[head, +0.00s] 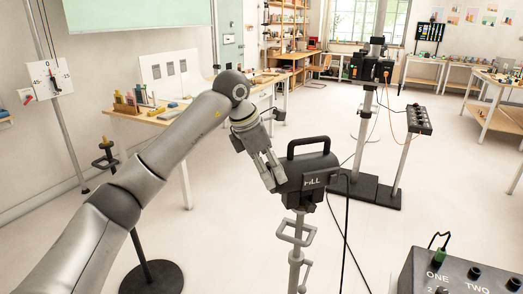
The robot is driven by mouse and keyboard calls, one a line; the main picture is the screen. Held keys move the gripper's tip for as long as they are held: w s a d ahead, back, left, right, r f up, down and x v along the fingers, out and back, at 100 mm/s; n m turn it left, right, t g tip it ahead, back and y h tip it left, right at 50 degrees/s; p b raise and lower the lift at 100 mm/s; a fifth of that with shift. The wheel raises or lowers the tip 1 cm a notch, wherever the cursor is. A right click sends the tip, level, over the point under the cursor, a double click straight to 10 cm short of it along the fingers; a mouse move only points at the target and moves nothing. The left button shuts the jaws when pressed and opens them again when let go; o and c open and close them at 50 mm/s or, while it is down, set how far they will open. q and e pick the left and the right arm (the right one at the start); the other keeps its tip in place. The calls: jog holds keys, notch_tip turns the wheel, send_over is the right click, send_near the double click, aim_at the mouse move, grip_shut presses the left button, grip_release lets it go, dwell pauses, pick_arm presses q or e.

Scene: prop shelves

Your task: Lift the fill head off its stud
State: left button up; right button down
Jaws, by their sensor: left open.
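The fill head (317,167) is a black box with a carry handle on top and a white label reading FILL, its first letter partly covered. It sits upright on top of a grey stand (295,256) with a bent bracket near its top. The stud itself is hidden under the box. My left gripper (274,182) is open, with its fingers pointing down at the left side of the fill head, overlapping its edge in the picture. I cannot tell whether they touch it. The handle is free of the fingers. My right gripper is not in view.
A black cable (345,225) hangs from the fill head's right side. A dark panel box (462,272) with sockets marked ONE and TWO stands at the lower right. A stand on a round black base (152,278) is at left, another tall stand (372,120) behind. Open floor lies between.

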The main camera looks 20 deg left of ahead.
pick_arm(q)
jog(key=x, duration=0.4)
jog(key=shift+c, duration=0.3)
jog(key=c, duration=1.9)
jog(key=o, duration=1.4)
jog(key=shift+c, duration=1.5)
jog(key=shift+r, duration=0.25)
jog(key=shift+c, duration=0.9)
jog(key=shift+w, duration=0.15)
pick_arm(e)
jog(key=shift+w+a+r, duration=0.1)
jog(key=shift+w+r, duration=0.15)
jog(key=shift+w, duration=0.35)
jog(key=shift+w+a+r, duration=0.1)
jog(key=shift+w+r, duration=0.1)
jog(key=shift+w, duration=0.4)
pick_arm(q)
jog(key=shift+r+p, duration=0.1)
jog(key=shift+p, duration=0.4)
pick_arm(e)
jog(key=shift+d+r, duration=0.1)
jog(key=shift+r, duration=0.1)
